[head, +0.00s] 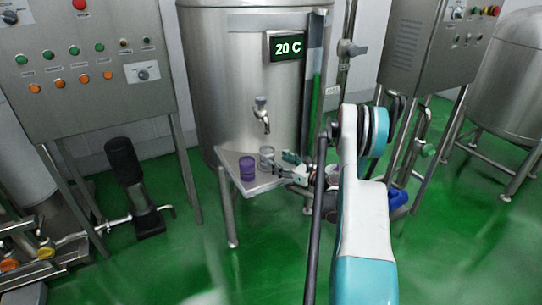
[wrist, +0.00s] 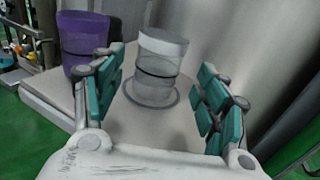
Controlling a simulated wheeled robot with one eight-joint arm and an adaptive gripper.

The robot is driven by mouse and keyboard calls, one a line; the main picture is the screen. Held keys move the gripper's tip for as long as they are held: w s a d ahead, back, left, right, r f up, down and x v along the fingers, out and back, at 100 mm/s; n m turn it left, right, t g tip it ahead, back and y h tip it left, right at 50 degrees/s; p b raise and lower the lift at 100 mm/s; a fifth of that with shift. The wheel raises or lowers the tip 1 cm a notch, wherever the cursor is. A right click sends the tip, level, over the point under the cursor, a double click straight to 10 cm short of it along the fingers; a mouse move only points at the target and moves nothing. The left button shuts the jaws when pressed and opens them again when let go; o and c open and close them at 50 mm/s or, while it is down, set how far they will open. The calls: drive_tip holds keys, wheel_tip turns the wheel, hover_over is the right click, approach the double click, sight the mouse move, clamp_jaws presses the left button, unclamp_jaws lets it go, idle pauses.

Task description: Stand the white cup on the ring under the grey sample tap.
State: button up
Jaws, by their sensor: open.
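The white cup (wrist: 160,68), pale and see-through with a white band at its top, stands upright on the shelf. It also shows in the head view (head: 267,155), below the grey sample tap (head: 262,116). In the wrist view its base is inside the thin grey ring (wrist: 153,106) on the shelf. My gripper (head: 288,167) is open. In the wrist view its teal-padded fingers (wrist: 160,82) are spread to either side of the cup, with visible gaps and no contact.
A purple cup (head: 247,168) stands on the shelf (head: 262,186), left of the white cup, and shows close to my left finger in the wrist view (wrist: 85,42). The steel tank (head: 225,70) rises behind the shelf. Green floor lies open in front.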

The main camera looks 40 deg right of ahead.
drive_tip(key=s, duration=0.3)
drive_tip(key=s+p, duration=0.1)
drive_tip(key=s, duration=0.1)
drive_tip(key=shift+d, duration=0.4)
idle(1.4)
